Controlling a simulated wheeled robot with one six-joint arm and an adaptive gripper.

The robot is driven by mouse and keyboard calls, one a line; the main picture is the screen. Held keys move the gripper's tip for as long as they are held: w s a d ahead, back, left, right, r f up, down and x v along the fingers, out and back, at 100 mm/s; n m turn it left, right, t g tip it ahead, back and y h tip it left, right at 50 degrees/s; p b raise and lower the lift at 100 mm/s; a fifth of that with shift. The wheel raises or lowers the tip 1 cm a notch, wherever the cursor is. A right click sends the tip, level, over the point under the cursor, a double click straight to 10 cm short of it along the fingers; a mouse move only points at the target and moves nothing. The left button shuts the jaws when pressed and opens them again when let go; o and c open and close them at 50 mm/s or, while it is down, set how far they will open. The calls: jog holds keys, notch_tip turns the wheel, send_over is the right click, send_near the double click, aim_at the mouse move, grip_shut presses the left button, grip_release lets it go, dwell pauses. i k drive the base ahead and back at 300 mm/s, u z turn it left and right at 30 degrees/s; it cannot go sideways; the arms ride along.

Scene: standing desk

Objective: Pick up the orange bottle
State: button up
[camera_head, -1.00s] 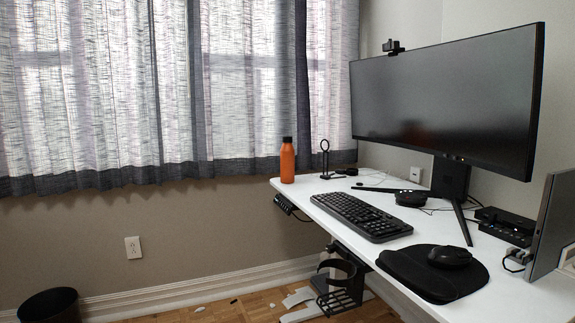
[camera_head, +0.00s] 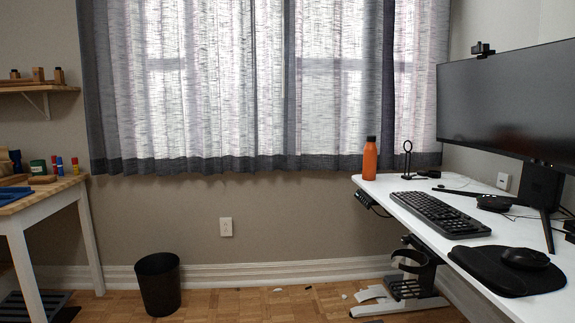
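The orange bottle (camera_head: 370,161) with a black cap stands upright on the far left corner of the white desk (camera_head: 412,208). It is close to the curtain behind it, and nothing touches it. My gripper is not in view.
A black keyboard (camera_head: 438,213), a mouse (camera_head: 525,258) on a dark pad, a small black stand (camera_head: 407,158) and a large monitor (camera_head: 510,100) are on the desk. A black bin (camera_head: 158,284) stands on the floor. A wooden table (camera_head: 50,195) is at left. Floor between is mostly clear.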

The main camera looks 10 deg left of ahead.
aim_at(370, 150)
jog(key=u, duration=0.9)
jog(key=i, duration=3.85)
jog(key=z, duration=3.15)
